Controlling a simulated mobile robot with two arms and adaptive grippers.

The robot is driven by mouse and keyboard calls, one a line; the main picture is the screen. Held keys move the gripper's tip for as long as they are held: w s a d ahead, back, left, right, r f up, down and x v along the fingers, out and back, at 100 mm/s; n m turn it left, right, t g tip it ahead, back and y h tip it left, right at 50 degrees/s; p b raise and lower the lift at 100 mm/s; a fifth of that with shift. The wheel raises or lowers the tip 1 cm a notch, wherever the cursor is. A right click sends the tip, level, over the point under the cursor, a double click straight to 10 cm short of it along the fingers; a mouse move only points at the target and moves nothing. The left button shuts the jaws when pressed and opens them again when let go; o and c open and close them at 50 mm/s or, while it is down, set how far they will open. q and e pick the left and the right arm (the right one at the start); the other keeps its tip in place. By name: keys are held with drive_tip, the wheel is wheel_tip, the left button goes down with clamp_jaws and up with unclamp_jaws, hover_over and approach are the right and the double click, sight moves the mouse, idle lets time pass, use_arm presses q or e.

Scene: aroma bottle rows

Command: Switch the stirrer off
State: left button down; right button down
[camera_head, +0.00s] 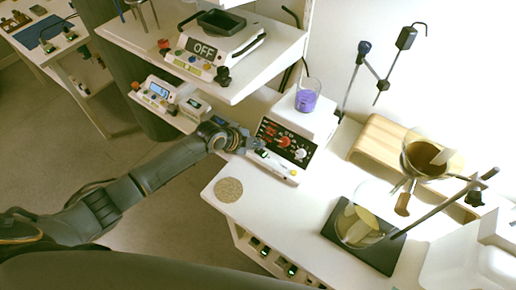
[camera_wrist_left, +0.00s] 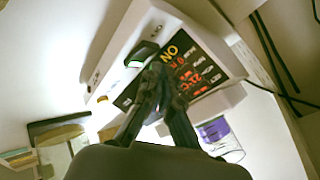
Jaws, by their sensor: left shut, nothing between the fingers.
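The stirrer (camera_head: 306,118) is a white device with a black front panel on the white bench; the panel has red digits and knobs. A glass beaker with purple liquid (camera_head: 306,99) stands on its top. In the left wrist view the panel (camera_wrist_left: 205,75) shows yellow "ON" lettering and red readouts, with a green-lit switch (camera_wrist_left: 142,54) near the lettering. My left gripper (camera_head: 254,144) is shut and empty at the panel's left end. In the wrist view its fingertips (camera_wrist_left: 158,72) are beside the green switch and cover part of the panel; contact cannot be told. My right gripper is out of view.
A shelf (camera_head: 236,95) at upper left bears a device (camera_head: 203,52) labelled "OFF". Smaller instruments (camera_head: 160,92) stand below it. A round cork mat (camera_head: 228,190) lies near the bench's left edge. A stand with glassware (camera_head: 425,156) is at right.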

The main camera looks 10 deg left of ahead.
sight(259, 152)
use_arm(q)
drive_tip(key=shift+f, duration=0.1)
idle(0.4)
drive_tip(key=shift+f+b, duration=0.3)
drive_tip(key=shift+b, duration=0.15)
drive_tip(key=shift+a+f+b, duration=0.1)
drive_tip(key=shift+f+b, duration=0.25)
idle(0.4)
drive_tip(key=shift+r, duration=0.1)
drive_tip(key=shift+r+p, duration=0.7)
drive_tip(key=shift+p, duration=0.05)
drive_tip(key=shift+r, duration=0.1)
drive_tip(key=r+p, duration=0.4)
drive_tip(key=r, duration=0.1)
drive_tip(key=shift+s+d, duration=0.15)
drive_tip(key=shift+d, duration=0.25)
drive_tip(key=shift+f, duration=0.15)
